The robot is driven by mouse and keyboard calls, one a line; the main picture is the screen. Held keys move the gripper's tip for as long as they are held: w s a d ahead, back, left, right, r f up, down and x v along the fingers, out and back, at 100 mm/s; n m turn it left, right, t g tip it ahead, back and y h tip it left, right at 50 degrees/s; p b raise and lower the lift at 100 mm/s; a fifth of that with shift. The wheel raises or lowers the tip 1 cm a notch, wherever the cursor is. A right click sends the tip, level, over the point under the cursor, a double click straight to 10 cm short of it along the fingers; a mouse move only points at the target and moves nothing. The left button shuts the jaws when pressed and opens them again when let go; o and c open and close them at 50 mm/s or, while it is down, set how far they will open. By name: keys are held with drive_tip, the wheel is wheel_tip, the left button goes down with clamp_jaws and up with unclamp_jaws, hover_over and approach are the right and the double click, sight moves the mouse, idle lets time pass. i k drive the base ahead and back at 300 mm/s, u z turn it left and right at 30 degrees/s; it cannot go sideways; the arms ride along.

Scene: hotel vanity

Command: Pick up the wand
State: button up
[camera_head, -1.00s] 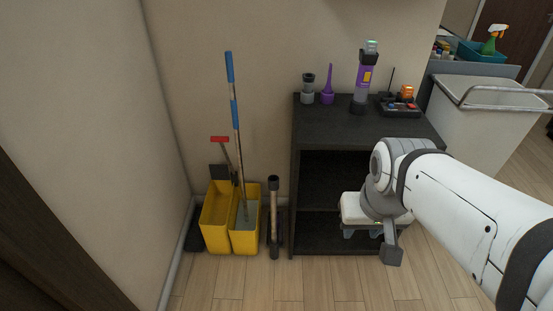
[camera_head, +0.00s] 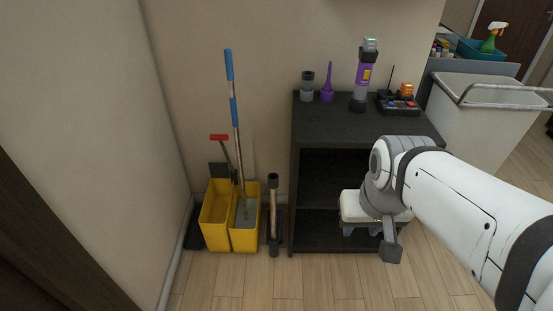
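The likely wand is a slim grey-and-black upright tube (camera_head: 273,213) standing on the floor between the yellow buckets and the dark shelf unit; I cannot be sure of its name. A purple-and-grey handheld device (camera_head: 362,80) stands upright on the shelf top, with a purple pointed nozzle (camera_head: 327,84) and a small grey-black piece (camera_head: 307,88) to its left. My gripper (camera_head: 391,250) hangs at the end of my arm in front of the shelf unit, to the right of the tube and apart from it. Its fingers are not clear enough to show whether it is open or shut.
Two yellow buckets (camera_head: 217,216) hold a blue-handled mop (camera_head: 235,110) and a red-handled tool (camera_head: 220,138). A black tray (camera_head: 398,106) sits on the shelf unit (camera_head: 340,127). A white cart (camera_head: 487,115) stands at right. The floor in front is clear.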

sight(273, 178)
drive_tip(key=z, duration=2.3)
drive_tip(key=k, duration=1.45)
drive_tip(key=u, duration=2.2)
drive_tip(key=i, duration=1)
